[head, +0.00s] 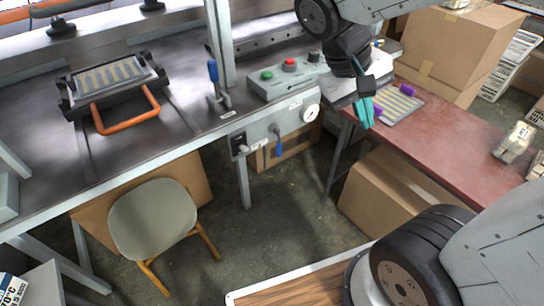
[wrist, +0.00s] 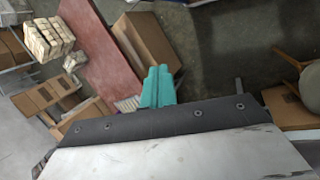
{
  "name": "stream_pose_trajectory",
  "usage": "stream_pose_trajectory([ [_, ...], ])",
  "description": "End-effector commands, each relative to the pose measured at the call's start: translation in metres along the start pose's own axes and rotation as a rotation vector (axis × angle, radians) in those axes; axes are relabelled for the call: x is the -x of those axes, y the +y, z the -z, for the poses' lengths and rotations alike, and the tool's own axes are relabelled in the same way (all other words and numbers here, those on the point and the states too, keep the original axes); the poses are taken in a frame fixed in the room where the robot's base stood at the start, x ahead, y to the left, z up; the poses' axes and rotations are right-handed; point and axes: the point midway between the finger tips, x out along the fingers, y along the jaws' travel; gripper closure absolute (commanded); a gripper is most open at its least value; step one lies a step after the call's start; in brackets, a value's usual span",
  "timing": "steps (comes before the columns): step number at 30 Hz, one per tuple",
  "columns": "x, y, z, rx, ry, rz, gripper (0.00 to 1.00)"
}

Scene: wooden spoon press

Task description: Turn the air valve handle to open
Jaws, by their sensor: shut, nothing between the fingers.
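The air valve handle (head: 278,145) is a small blue lever on the front of the grey panel (head: 262,133) under the bench edge. It hangs downward, left of a round white gauge (head: 311,112). My gripper (head: 363,112), with teal fingers, is shut and empty, to the right of the gauge and apart from the handle. In the wrist view the shut teal fingers (wrist: 158,87) point toward the floor and boxes. I cannot make out the valve handle in the wrist view.
The bench carries a control box (head: 288,77) with green and red buttons, a blue-handled lever (head: 213,72) and an orange-handled tray (head: 125,112). A red table (head: 450,130) and cardboard boxes (head: 385,195) stand right. A chair (head: 153,220) stands left.

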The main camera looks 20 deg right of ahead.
Motion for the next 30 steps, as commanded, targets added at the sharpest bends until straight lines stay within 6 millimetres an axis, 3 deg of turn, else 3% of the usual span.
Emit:
stream_pose_trajectory([
  [8, -0.025, -0.019, 0.088, 0.022, -0.048, -0.418, 1.0],
  [14, -0.05, -0.057, 0.154, 0.058, 0.045, -0.705, 1.0],
  [20, -0.086, -0.118, 0.214, 0.126, 0.233, -0.942, 1.0],
  [24, -0.121, -0.173, 0.246, 0.194, 0.41, -1.063, 1.0],
  [30, -0.184, -0.257, 0.27, 0.314, 0.69, -1.147, 1.0],
])
